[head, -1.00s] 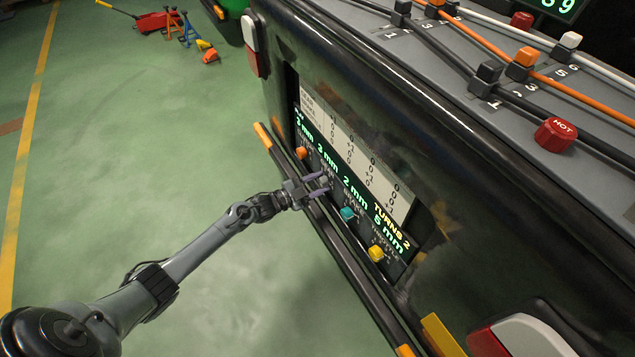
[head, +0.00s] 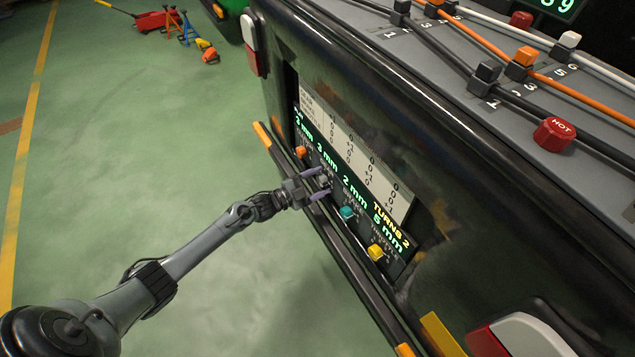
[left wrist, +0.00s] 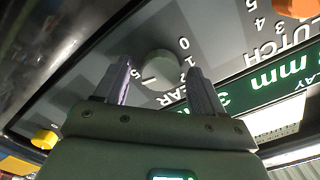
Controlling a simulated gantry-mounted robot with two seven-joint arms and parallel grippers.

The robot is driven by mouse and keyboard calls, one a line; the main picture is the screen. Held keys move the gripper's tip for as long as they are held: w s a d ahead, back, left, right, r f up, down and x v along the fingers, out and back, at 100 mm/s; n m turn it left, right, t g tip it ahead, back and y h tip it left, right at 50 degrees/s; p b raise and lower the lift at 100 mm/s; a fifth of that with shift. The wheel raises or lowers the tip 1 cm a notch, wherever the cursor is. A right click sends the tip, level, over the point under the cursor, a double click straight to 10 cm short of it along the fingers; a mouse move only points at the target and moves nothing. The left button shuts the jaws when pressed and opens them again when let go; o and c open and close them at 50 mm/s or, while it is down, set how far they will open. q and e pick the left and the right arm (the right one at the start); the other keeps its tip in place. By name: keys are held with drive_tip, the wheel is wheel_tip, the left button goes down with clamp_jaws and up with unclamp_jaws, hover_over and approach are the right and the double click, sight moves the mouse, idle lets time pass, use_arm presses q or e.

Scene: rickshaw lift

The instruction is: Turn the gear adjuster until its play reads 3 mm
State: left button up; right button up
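The gear adjuster is a small grey round knob (head: 324,182) on the panel, second from the left in the head view. It also shows in the left wrist view (left wrist: 161,69), with a dial numbered 0 to 5 around it. My left gripper (head: 316,184) is at the knob with its fingers open, one on each side, and small gaps seem to show between fingers and knob. The gear play readout (head: 327,152) shows 3 mm in green. The "GEAR" label is partly hidden by a finger in the wrist view. My right gripper is not in view.
Neighbouring knobs are orange (head: 301,152), teal (head: 348,213) and yellow (head: 376,252). A "TURNS 2" label (head: 392,215) is lit on the display. A dark bar (head: 345,255) runs below the panel. Cables and a red HOT cap (head: 555,134) lie on top.

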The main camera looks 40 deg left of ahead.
use_arm(q)
drive_tip(key=shift+s+a+r+p, duration=0.1)
drive_tip(key=shift+s+a+p, duration=0.1)
drive_tip(key=shift+s+p, duration=0.25)
drive_tip(key=p+v, duration=0.4)
drive_tip(key=v, duration=0.6)
